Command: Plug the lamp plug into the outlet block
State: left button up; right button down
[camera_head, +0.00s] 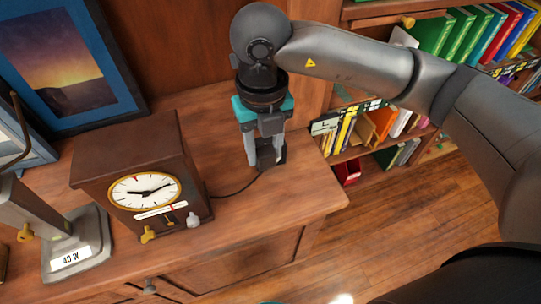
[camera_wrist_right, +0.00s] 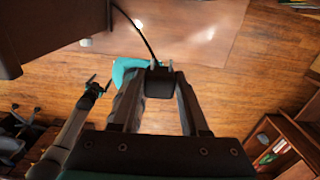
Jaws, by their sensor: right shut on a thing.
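My right gripper (camera_head: 266,163) points down over the right end of the wooden cabinet top. Its fingers are shut on the black lamp plug (camera_wrist_right: 159,83), with bare prongs showing beyond it in the right wrist view. A thin black cord (camera_head: 235,190) runs from the gripper behind the clock. The lamp (camera_head: 78,250), with a grey base marked 40 W, stands at the left. I cannot make out the outlet block in either view. A dark arm end, seemingly my left gripper (camera_wrist_right: 98,86), shows small in the right wrist view; its jaw state is unclear.
A brown box clock (camera_head: 140,172) stands on the cabinet top (camera_head: 285,195) between lamp and gripper. A framed picture (camera_head: 65,60) leans behind. A bookcase (camera_head: 350,155) with books stands to the right. The cabinet's front right corner is clear.

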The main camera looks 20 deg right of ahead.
jog(key=n, duration=0.4)
jog(key=shift+d+r, duration=0.25)
jog(key=shift+d, duration=0.1)
jog(key=n, duration=0.3)
jog(key=shift+d+r+n, duration=0.2)
jog(key=shift+d+n, duration=0.1)
jog(key=d+r+n, duration=0.1)
jog(key=n, duration=0.8)
jog(key=d+r+n, duration=0.1)
jog(key=n, duration=0.8)
jog(key=s+d+r+n, duration=0.1)
jog(key=d+n, duration=0.1)
jog(key=n, duration=0.7)
jog(key=shift+d+n, duration=0.1)
jog(key=shift+n, duration=0.2)
